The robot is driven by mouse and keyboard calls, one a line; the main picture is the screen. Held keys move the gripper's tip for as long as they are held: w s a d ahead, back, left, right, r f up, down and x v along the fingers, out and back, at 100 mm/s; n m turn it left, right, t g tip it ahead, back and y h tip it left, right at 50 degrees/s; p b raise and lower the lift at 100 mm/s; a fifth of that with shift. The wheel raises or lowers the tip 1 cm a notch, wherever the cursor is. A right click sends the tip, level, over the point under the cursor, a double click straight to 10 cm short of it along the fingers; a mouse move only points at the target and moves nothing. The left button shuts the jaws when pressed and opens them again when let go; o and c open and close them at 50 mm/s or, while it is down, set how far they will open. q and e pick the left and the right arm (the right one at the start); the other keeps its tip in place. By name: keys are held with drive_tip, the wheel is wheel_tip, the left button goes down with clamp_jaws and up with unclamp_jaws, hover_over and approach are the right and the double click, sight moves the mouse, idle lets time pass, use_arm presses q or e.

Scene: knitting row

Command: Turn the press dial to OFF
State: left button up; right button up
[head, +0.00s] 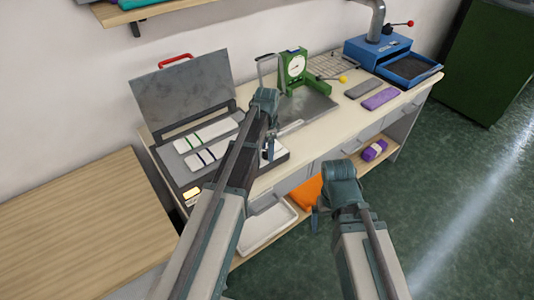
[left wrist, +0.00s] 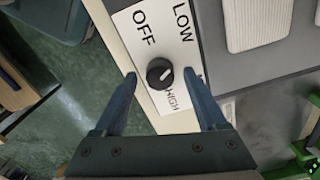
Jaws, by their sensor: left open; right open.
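The press (head: 185,92) stands with its grey lid raised on the worktop at left in the head view. Its black dial (left wrist: 159,73) sits on a white panel (left wrist: 137,17) marked OFF, LOW and HIGH in the left wrist view. The dial's pale mark appears to point lower right, toward HIGH. My left gripper (left wrist: 160,76) is open, its fingertips on either side of the dial with gaps showing. In the head view my left gripper (head: 268,150) is over the press's right end and the dial is hidden. My right gripper (head: 315,221) is open and empty, before the worktop.
Pale strips (head: 200,145) lie on the press bed. A blue machine (head: 372,54), a grey block and a purple block (head: 381,99) are at right. A white tray (head: 268,226) and orange item (head: 306,192) sit on the lower shelf.

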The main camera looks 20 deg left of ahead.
use_arm(q)
clamp_jaws()
idle(0.3)
drive_tip(key=n, duration=0.5)
drive_tip(key=shift+n, duration=0.4)
drive_tip(key=n, duration=0.5)
drive_tip(key=shift+n, duration=0.7)
